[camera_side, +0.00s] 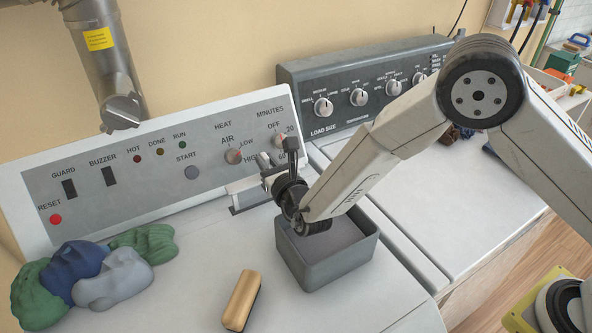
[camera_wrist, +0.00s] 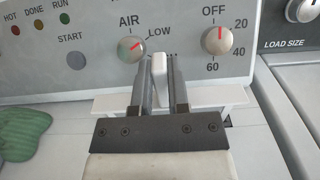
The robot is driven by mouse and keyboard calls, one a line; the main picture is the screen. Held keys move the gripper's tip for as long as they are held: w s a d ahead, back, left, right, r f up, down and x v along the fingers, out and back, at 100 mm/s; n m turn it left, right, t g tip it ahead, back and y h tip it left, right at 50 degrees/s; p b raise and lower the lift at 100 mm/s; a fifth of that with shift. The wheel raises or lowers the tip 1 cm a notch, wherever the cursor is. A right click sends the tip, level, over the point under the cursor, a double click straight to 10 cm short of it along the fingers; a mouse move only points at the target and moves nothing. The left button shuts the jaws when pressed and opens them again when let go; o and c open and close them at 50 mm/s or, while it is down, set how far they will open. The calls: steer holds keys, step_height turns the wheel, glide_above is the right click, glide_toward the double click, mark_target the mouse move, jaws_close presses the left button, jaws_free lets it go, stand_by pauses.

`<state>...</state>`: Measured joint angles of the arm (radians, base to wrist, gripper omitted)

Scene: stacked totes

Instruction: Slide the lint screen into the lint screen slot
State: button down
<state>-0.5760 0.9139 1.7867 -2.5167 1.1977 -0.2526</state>
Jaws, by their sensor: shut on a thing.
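My gripper (camera_side: 274,171) is above the back of the white dryer top, by the control panel. In the wrist view its two dark fingers (camera_wrist: 160,68) are shut on a pale upright tab. The tab appears to be the handle of the lint screen (camera_side: 243,186), whose white crossbar (camera_wrist: 108,101) spans behind the fingers. In the side view a thin dark strip (camera_side: 250,207) runs below the crossbar. I cannot tell whether it is the screen's lower edge or the slot's rim. The slot is not clearly visible, and how deep the screen sits cannot be told.
A grey open bin (camera_side: 328,270) stands just below my wrist. The dryer panel (camera_side: 125,170) rises close behind. The dryer top between cloths and brush is clear.

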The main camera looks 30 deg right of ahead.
steer(key=shift+f, duration=0.35)
